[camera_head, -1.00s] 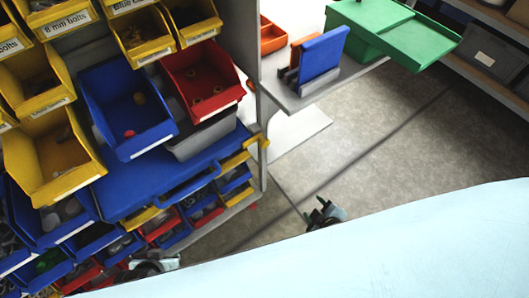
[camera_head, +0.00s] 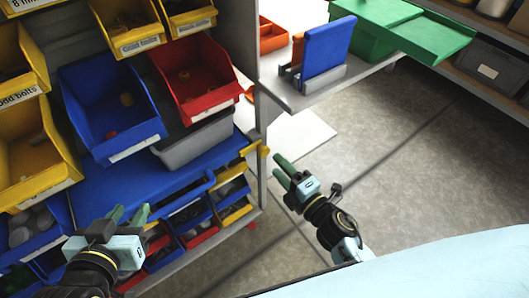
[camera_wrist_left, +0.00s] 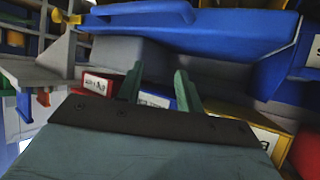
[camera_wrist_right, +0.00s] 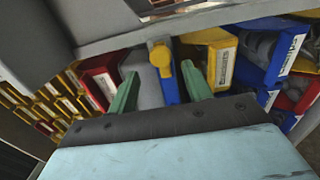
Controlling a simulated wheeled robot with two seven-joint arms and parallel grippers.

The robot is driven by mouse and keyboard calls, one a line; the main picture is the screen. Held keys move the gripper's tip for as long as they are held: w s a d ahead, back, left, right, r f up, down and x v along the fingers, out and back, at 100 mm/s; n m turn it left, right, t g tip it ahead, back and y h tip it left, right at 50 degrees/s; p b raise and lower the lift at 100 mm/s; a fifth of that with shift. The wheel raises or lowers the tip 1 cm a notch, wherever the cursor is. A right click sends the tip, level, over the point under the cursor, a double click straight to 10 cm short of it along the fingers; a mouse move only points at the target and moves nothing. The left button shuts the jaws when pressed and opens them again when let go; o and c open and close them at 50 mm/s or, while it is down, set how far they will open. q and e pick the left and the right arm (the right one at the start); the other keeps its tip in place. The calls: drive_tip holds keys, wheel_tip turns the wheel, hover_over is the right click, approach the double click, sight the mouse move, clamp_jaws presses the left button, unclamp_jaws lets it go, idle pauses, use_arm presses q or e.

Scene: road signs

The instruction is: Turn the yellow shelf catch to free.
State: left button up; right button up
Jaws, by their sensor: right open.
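The yellow shelf catch (camera_head: 254,149) sits at the right end of the blue pull-out shelf (camera_head: 120,187), beside the grey rack post. It also shows in the right wrist view (camera_wrist_right: 161,58), ahead of and between the fingertips, and in the left wrist view (camera_wrist_left: 66,17) at the upper left. My right gripper (camera_head: 282,167) is open and empty, just right of the catch and apart from it. My left gripper (camera_head: 130,214) is open and empty, in front of the blue shelf near the lower bins, left of the catch.
A red bin (camera_head: 196,80), a blue bin (camera_head: 110,105) and a grey bin (camera_head: 195,143) sit above the blue shelf. Several small bins (camera_head: 190,218) stand below it. A side shelf (camera_head: 300,95) holds a blue panel in a grey holder. The floor (camera_head: 390,140) at right is clear.

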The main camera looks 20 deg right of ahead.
sight(266, 153)
drive_tip(key=x, duration=0.6)
drive_tip(key=shift+w+b, duration=0.1)
drive_tip(key=shift+b, duration=0.3)
use_arm(q)
drive_tip(key=shift+w+d+r+t+h, duration=0.15)
drive_tip(key=shift+w+d+r+t, duration=0.15)
drive_tip(key=shift+r+t, duration=0.35)
drive_tip(key=shift+w+d+r+t+h, duration=0.2)
drive_tip(key=shift+w+r+t, duration=0.2)
drive_tip(key=shift+r, duration=0.3)
drive_tip(key=shift+w+d+r+t+h, duration=0.15)
drive_tip(key=shift+w+d+r+t, duration=0.1)
drive_tip(key=shift+r+t, duration=0.4)
use_arm(e)
drive_tip(key=shift+w+a, duration=0.15)
drive_tip(key=shift+w, duration=0.35)
drive_tip(key=c, duration=0.9)
use_arm(q)
drive_tip(key=shift+a+f, duration=0.1)
